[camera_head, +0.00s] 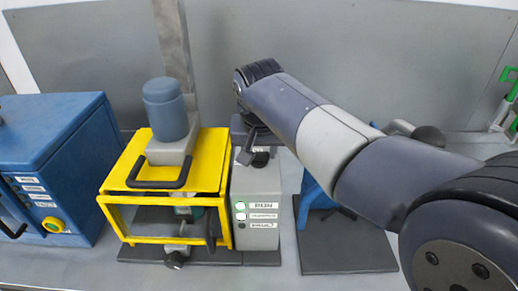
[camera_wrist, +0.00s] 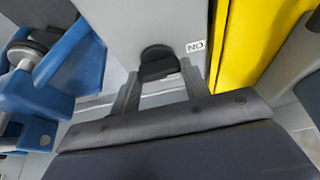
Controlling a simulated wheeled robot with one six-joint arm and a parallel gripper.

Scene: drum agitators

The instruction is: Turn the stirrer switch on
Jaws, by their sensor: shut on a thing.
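The stirrer switch is a black rotary knob (camera_wrist: 158,64) on the light grey control box (camera_head: 256,185). In the wrist view it sits between the two fingers of my gripper (camera_wrist: 160,90), which is shut on it. A small white label (camera_wrist: 195,46) with black letters is beside the knob. In the head view my gripper (camera_head: 246,157) reaches down from the upper right to the top of the box, and the knob (camera_head: 260,158) is partly covered by it. The knob's exact angle is hard to read.
A yellow guard frame (camera_head: 122,184) with a grey motor (camera_head: 166,108) stands left of the control box. Its round indicators (camera_head: 240,206) and labels face front. A blue cabinet (camera_head: 48,150) is at far left. A blue stand on a dark base plate (camera_head: 345,248) is at right.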

